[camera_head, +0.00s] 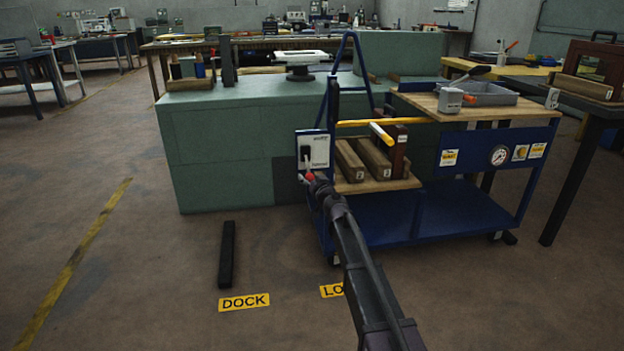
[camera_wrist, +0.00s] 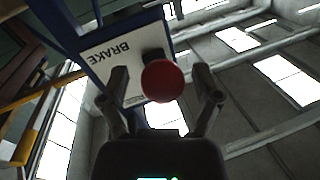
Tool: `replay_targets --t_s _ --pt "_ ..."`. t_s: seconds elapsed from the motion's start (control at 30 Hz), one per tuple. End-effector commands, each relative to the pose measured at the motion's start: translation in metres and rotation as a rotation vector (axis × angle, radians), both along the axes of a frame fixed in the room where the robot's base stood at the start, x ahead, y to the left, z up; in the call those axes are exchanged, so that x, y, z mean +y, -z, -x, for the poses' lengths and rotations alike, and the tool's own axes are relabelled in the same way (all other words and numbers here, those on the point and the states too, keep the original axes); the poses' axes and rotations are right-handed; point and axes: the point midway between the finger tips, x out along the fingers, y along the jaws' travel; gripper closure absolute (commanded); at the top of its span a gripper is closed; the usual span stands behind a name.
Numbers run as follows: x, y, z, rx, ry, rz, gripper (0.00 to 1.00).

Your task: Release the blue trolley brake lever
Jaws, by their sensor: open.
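The blue trolley (camera_head: 440,213) stands right of centre in the head view. At its left end is a white brake panel (camera_head: 320,149), which reads BRAKE in the wrist view (camera_wrist: 118,50). The brake lever has a dark stem and a red knob (camera_head: 309,176). My gripper (camera_head: 314,184) is at the knob, with my arm reaching up from the bottom. In the wrist view the red ball knob (camera_wrist: 162,81) sits between the two spread fingers of my gripper (camera_wrist: 161,78), with visible gaps on both sides. The stem behind the knob is mostly hidden.
The trolley carries brown blocks (camera_head: 362,160), a yellow bar (camera_head: 383,123) and a grey tray (camera_head: 487,94). A green bench block (camera_head: 220,150) stands behind it. Floor labels show DOCK (camera_head: 244,302) and a partly hidden one. Open floor lies to the left.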

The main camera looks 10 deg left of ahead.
Motion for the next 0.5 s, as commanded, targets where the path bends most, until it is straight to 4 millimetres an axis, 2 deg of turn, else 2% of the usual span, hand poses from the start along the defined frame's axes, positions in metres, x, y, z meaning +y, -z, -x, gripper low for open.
replay_targets --t_s 0.03,0.3,0.37,0.4,0.5 --pt "0.0001 0.0 0.0 0.0 0.0 0.0 0.22" --pt "0.0001 0.0 0.0 0.0 0.0 0.0 1.0" --pt "0.0 0.0 -0.0001 0.0 0.0 0.0 1.0" --pt "-0.0075 -0.0001 0.0003 0.0 0.001 0.0 1.0" --pt "-0.0053 -0.0005 -0.0007 0.0 0.004 0.0 1.0"
